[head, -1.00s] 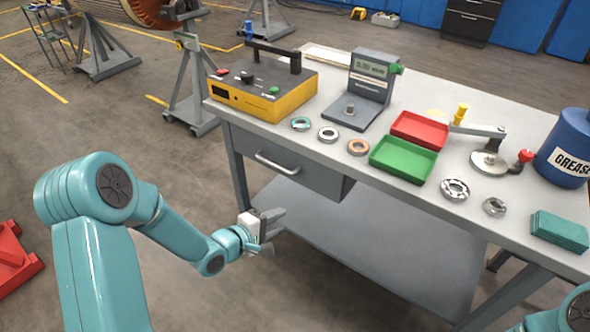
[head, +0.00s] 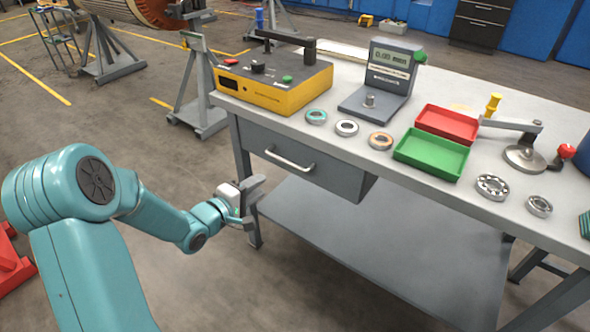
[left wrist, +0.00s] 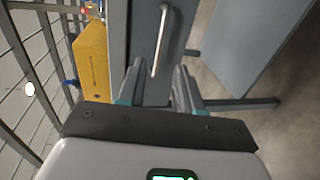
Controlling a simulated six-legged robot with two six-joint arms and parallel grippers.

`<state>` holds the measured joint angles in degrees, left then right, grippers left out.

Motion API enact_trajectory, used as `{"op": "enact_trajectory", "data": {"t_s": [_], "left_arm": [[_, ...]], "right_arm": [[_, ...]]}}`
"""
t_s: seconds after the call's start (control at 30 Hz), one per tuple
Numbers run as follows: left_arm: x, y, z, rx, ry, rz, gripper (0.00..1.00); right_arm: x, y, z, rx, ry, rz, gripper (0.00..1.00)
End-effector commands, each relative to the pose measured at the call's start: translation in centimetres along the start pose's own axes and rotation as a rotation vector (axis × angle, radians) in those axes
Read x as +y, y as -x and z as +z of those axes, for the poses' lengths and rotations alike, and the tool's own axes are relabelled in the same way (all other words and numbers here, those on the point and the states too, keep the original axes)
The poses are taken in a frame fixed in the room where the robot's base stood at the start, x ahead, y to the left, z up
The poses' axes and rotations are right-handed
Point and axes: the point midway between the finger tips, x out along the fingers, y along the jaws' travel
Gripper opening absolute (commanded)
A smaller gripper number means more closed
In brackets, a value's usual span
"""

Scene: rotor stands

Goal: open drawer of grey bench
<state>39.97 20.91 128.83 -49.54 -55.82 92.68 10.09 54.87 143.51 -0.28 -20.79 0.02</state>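The grey bench (head: 472,210) stands at the right in the head view. Its drawer (head: 330,176) is under the bench top at the left end and looks shut, with a light bar handle (head: 290,159) on its front. My left gripper (head: 258,197) is below and to the left of the handle, apart from it. In the left wrist view the gripper (left wrist: 160,85) is open and empty, its fingers apart, with the handle (left wrist: 161,40) ahead, between and beyond the fingertips. My right gripper is not in view.
On the bench stand a yellow tester box (head: 275,85), a grey gauge (head: 385,80), a red tray (head: 447,123), a green tray (head: 431,155) and several bearing rings. A lower shelf (head: 390,240) lies under the top. The floor left of the bench is free near the drawer.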

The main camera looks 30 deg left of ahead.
Motion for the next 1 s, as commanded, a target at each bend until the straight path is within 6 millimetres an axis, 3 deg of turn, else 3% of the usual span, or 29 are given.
{"op": "enact_trajectory", "data": {"t_s": [0.17,0.7,1.0], "left_arm": [[-0.3,-1.9,-0.1,0.001,0.000,-0.002,0.35],[-0.3,-14.2,-0.2,-0.002,0.001,-0.003,0.35],[-0.2,-16.4,-0.2,-0.001,0.001,-0.002,0.35]], "right_arm": [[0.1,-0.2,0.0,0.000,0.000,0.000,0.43],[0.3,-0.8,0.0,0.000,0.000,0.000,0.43],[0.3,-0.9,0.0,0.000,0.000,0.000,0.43]]}}
